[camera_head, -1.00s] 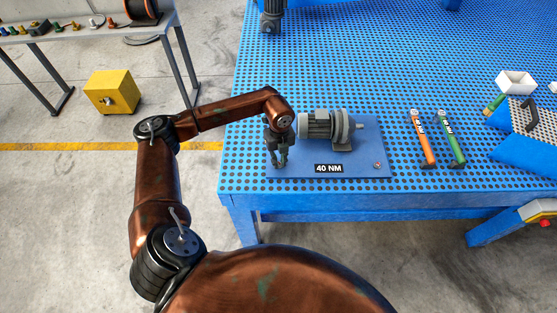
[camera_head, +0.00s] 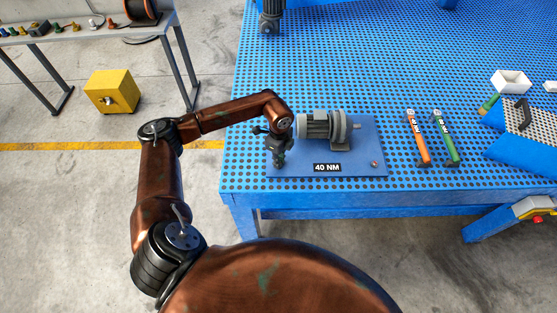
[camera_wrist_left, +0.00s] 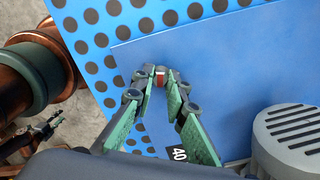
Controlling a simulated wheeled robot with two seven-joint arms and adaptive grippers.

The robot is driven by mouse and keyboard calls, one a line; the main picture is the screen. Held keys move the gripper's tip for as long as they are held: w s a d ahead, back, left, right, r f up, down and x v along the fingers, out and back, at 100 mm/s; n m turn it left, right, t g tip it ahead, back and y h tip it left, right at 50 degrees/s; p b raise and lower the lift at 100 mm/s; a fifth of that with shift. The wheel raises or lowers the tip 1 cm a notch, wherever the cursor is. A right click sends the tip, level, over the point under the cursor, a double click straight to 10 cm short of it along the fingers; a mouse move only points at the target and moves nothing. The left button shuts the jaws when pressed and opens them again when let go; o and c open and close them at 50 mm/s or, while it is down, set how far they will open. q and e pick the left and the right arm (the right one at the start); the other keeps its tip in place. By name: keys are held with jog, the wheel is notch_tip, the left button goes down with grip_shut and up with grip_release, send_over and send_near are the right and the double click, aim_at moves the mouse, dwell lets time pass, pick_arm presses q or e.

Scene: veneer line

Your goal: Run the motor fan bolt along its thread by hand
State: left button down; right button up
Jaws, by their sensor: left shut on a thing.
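My left gripper (camera_head: 279,161) points down over the left part of a blue plate (camera_head: 300,171) labelled 40 NM. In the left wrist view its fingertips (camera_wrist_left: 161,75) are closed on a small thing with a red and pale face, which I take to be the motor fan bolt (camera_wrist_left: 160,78). The fingers hide most of it, and its thread cannot be seen. The grey motor (camera_head: 322,127) lies on the plate just right of the gripper. A part that looks like my right gripper (camera_wrist_left: 40,130) shows small at the lower left of the wrist view; its jaws are unclear.
A small round metal piece (camera_head: 374,164) sits at the plate's right corner. Orange (camera_head: 419,140) and green (camera_head: 446,138) handled tools lie further right on the perforated blue table (camera_head: 380,90). A white box (camera_head: 511,82) stands at the far right. The table is clear behind the motor.

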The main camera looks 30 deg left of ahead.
dwell(0.5)
pick_arm(q)
jog(key=c, duration=1.9)
grip_release()
notch_tip(320, 180, up, 12)
